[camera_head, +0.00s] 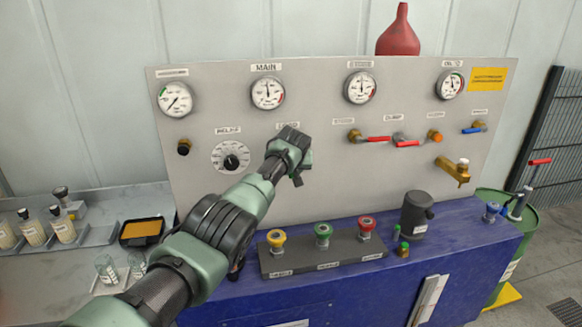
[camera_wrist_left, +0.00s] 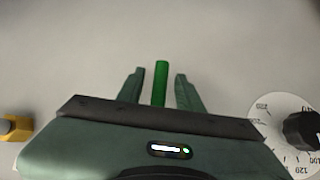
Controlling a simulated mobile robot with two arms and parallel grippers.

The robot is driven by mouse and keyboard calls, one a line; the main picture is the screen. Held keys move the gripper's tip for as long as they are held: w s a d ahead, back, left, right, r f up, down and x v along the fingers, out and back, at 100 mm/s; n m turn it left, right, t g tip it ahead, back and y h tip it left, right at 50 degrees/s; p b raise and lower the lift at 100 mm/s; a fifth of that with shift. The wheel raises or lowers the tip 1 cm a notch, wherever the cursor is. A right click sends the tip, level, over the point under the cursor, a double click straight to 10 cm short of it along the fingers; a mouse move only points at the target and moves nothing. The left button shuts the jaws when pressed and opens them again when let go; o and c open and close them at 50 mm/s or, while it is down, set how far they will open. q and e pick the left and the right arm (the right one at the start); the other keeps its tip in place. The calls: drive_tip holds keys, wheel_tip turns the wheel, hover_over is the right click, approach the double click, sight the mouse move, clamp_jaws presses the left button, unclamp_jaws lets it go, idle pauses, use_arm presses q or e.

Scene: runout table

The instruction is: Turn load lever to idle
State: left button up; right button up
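The load lever shows as a green handle (camera_wrist_left: 161,85) in the left wrist view, pointing straight up in that picture. My left gripper (camera_wrist_left: 159,73) is open, with one finger on each side of the handle and a visible gap on both sides. In the head view my left gripper (camera_head: 290,152) is at the panel below the partly covered load label (camera_head: 287,125) and hides the lever. I cannot tell how deep the handle sits between the fingers. My right gripper is in neither view.
The grey panel (camera_head: 330,195) carries gauges, a black dial (camera_head: 231,157) just left of my gripper, and red-handled valves (camera_head: 378,139) to the right. Below stand yellow, green and red knobs (camera_head: 322,232) and a dark cylinder (camera_head: 415,213). Vials (camera_head: 63,226) stand at the left.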

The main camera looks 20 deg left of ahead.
use_arm(q)
drive_tip(key=v, duration=0.7)
drive_tip(key=shift+s+b, duration=0.2)
drive_tip(key=shift+b, duration=0.2)
